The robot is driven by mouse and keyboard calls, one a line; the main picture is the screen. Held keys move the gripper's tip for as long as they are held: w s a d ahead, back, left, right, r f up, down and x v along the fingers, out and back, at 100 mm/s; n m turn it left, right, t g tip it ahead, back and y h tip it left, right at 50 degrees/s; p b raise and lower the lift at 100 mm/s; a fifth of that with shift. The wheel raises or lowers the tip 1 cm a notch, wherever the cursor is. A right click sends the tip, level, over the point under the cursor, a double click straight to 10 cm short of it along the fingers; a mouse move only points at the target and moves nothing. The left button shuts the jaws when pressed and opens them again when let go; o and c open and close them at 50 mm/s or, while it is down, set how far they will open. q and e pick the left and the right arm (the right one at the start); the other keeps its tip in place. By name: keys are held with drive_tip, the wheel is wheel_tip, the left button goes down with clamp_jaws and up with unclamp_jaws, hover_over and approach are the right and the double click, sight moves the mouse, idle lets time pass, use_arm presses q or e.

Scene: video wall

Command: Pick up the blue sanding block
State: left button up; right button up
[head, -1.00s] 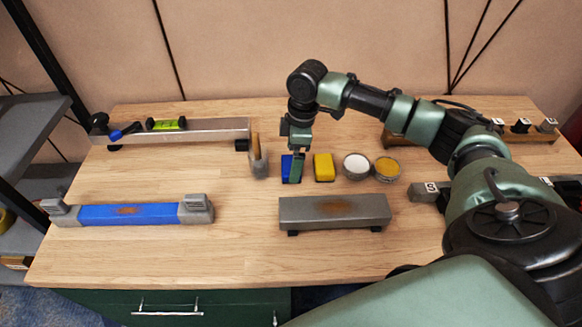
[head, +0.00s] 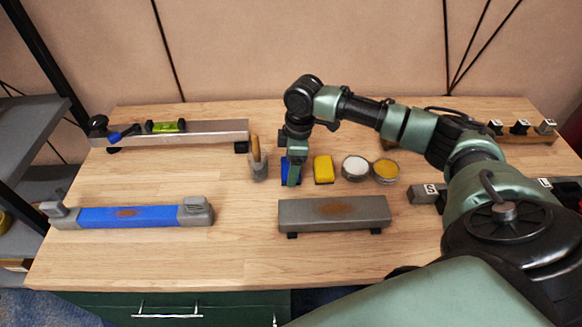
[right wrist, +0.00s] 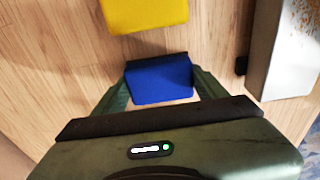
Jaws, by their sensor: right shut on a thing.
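The blue sanding block (head: 285,171) is on the workbench, left of a yellow block, and partly hidden by my right gripper in the head view. My right gripper (head: 293,180) comes down over it from above. In the right wrist view the blue sanding block (right wrist: 160,80) sits between the two fingers of my right gripper (right wrist: 161,84), which are shut on it. I cannot tell whether its underside touches the bench. My left gripper is not in view.
Close to the right are the yellow block (head: 323,169), a white-filled dish (head: 355,167) and a yellow-filled dish (head: 386,171).

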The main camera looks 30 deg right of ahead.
wheel_tip(320, 180, up, 20)
idle(0.5)
